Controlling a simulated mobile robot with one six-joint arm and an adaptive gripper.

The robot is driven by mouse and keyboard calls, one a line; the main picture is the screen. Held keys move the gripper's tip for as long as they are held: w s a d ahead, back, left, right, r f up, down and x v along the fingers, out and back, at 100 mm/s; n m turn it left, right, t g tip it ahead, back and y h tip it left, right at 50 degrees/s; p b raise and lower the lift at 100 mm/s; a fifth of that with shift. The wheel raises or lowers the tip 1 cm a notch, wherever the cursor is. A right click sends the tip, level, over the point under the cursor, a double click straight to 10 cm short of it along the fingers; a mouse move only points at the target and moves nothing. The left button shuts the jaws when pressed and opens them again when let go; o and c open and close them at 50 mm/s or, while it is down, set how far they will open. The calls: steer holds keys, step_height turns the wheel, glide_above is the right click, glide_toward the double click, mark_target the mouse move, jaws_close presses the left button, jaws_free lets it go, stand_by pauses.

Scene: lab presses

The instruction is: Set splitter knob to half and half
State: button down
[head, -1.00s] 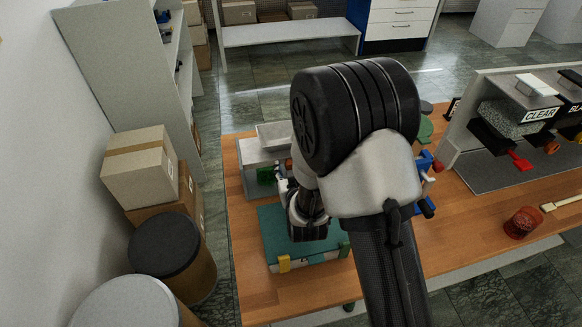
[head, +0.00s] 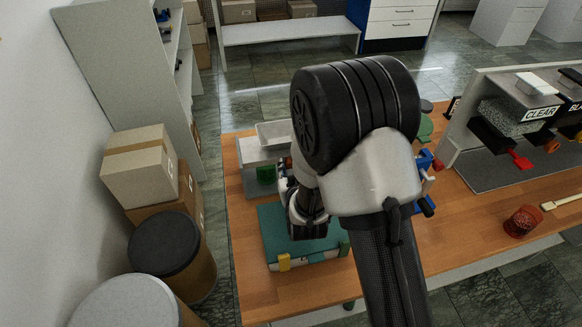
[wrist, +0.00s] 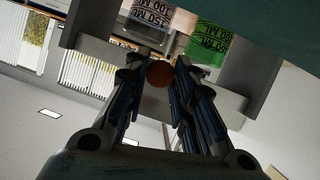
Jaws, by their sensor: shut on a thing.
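The grey machine (head: 255,155) with a tray on top stands at the left of the bench in the head view. In the head view my arm hides most of the knob area, so the knob's setting cannot be read. A green-marked beaker (wrist: 208,42) and a white-marked beaker (wrist: 153,12) show beyond the knob in the wrist view.
A teal case (head: 270,228) with a yellow latch lies on the bench in front of the machine. A blue device (head: 425,160) is right of my arm. Cardboard boxes (head: 140,170) and drums are at left.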

steer(key=shift+s+a+b, duration=0.15)
steer(key=shift+a+b, duration=0.4)
steer(key=shift+a, duration=0.1)
steer(key=c, duration=1.3)
jaws_free()
steer(key=shift+d, duration=0.1)
steer(key=shift+c, duration=0.2)
steer(key=v, duration=0.7)
steer(key=shift+s+r, duration=0.15)
steer(key=shift+s, duration=0.1)
